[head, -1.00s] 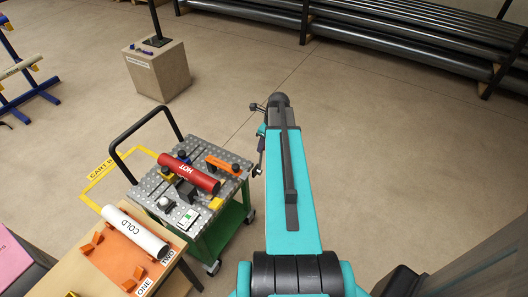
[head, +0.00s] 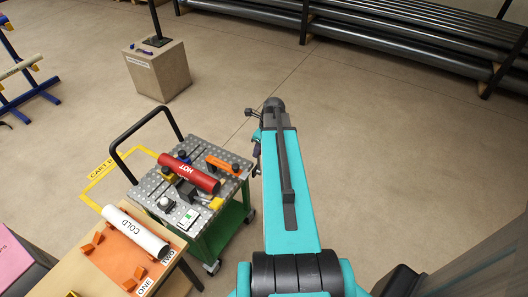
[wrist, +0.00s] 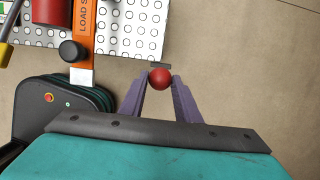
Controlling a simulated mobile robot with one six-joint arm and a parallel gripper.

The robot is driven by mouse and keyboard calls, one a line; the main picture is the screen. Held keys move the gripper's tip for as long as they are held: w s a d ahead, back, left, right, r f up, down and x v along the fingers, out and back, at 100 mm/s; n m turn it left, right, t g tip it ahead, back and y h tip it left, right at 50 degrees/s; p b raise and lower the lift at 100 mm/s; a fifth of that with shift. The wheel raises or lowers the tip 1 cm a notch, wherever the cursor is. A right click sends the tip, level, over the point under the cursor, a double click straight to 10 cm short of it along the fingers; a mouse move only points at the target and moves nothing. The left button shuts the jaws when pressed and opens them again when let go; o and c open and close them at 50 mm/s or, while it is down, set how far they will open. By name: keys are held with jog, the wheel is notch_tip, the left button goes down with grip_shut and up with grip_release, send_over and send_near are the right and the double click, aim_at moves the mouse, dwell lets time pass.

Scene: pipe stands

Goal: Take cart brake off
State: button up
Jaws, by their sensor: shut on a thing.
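The cart (head: 160,190) has a grey perforated top and stands left of my arm in the head view. In the wrist view, a red ball knob (wrist: 159,79) sits at the cart's right edge, beside the perforated top. My gripper (wrist: 160,77) has its two purple fingers closed on the sides of this knob. The knob's lever is mostly hidden; only a short grey piece shows behind the ball. In the head view, my gripper is partly hidden beside the arm's end, and the knob cannot be made out.
A red pipe marked HOT (head: 189,172) and an orange strap (head: 222,164) lie on the cart. A white pipe marked COLD (head: 135,231) rests on a wooden table at the front left.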

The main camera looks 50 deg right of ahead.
jog(key=shift+s+a, duration=0.25)
jog(key=shift+a, duration=0.8)
jog(key=shift+s+a+f, duration=0.15)
jog(key=shift+a+f, duration=0.1)
jog(key=shift+a, duration=0.35)
jog(key=shift+s+a+f, duration=0.15)
jog(key=shift+a+f, duration=0.05)
jog(key=shift+a, duration=0.35)
jog(key=shift+s+a+f, duration=0.15)
jog(key=shift+a+f, duration=0.1)
jog(key=shift+a, duration=0.35)
jog(key=o, duration=0.7)
jog(key=shift+c, duration=0.2)
notch_tip(320, 180, up, 7)
jog(key=p, duration=0.5)
jog(key=shift+w, duration=0.1)
